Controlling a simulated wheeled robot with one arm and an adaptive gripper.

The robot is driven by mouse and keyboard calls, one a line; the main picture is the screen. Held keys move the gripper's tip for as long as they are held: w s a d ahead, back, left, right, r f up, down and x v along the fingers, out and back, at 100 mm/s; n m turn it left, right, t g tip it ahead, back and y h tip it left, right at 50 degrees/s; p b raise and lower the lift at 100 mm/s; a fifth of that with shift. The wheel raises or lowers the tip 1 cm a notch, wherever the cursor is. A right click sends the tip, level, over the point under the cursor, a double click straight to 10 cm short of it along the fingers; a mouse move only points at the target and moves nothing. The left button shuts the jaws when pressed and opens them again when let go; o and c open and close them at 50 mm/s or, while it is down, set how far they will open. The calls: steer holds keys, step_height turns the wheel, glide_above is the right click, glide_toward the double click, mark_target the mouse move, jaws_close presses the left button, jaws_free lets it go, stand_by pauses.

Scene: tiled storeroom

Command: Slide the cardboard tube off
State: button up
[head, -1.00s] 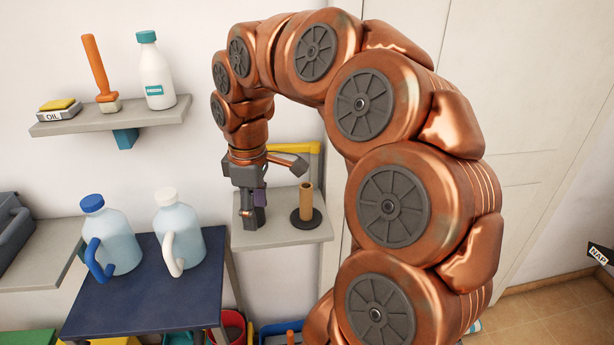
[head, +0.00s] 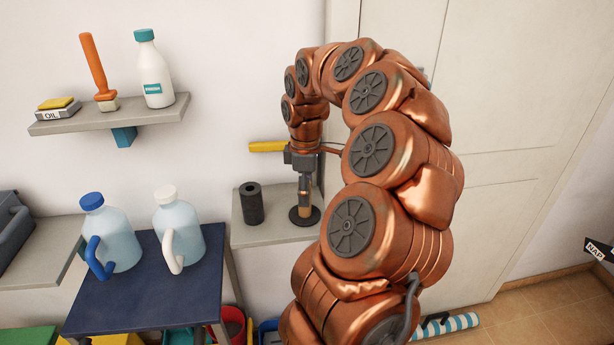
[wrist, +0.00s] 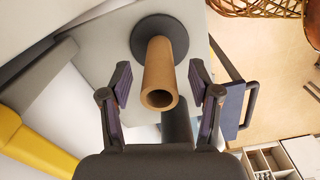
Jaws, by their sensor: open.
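The brown cardboard tube (wrist: 160,72) stands upright on a dark round base (head: 305,217) on the small grey shelf. Its open top end faces the wrist camera, and the base also shows in the wrist view (wrist: 152,28). My gripper (wrist: 160,85) is open, with one finger on each side of the tube and a visible gap on both sides. In the head view my gripper (head: 304,197) is directly above and around the tube, hiding most of it.
A dark cylinder (head: 252,203) stands left of the tube on the same grey shelf (head: 262,233). A yellow object (head: 267,146) is on the wall behind. Two jugs stand on a blue table (head: 150,290) to the left. A white door is at the right.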

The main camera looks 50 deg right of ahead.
mark_target(304, 212)
steer(key=shift+f, duration=1.6)
steer(key=c, duration=1.2)
steer(key=shift+p, duration=0.3)
